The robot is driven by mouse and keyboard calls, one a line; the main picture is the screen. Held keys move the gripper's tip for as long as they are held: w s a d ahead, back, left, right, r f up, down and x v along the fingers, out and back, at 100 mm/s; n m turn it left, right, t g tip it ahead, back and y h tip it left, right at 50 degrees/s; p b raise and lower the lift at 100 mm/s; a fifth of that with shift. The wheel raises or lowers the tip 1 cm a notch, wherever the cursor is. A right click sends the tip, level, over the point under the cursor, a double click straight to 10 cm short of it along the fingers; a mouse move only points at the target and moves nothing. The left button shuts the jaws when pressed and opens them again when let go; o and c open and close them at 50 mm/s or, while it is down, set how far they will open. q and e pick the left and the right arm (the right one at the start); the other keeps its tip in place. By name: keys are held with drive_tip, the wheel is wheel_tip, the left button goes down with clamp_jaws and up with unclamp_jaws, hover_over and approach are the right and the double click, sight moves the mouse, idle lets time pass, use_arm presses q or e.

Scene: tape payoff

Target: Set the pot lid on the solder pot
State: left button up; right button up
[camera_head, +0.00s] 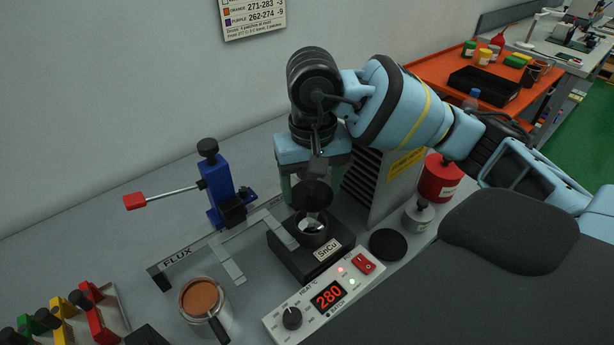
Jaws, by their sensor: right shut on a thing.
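The solder pot (312,238) is a dark round cup in a black block marked SnCu, with shiny metal showing in its open mouth. My right gripper (317,168) points down above the pot and is shut on the pot lid (312,194), a dark disc. The lid appears tilted and apart from the pot, just over its far side. The exact grip on the lid is hard to see in the dark. My left gripper is not in view.
A control box (328,296) reading 280 stands in front of the pot. A flat black disc (388,245) lies to its right. A louvred grey unit (382,185), a blue clamp-like device (222,192), a brown-filled cup (202,300) and a red container (440,180) stand around it.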

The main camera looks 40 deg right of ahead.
drive_tip(key=shift+s+f, duration=0.15)
drive_tip(key=shift+f, duration=0.1)
wheel_tip(320, 180, down, 2)
drive_tip(key=shift+f+b, duration=0.1)
drive_tip(key=shift+b, duration=0.3)
wheel_tip(320, 180, down, 3)
drive_tip(key=shift+f+b, duration=0.1)
drive_tip(key=shift+b, duration=0.7)
drive_tip(key=shift+f, duration=0.2)
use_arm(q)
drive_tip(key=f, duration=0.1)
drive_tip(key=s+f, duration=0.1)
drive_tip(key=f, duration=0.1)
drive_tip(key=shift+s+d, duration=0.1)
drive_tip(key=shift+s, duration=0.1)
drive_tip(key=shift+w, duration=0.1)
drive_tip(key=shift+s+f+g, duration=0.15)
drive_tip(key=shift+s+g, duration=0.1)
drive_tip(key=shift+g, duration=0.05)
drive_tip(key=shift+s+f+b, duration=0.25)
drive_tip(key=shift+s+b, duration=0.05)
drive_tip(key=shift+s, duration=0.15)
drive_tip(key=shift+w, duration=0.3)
use_arm(e)
drive_tip(key=shift+f, duration=0.25)
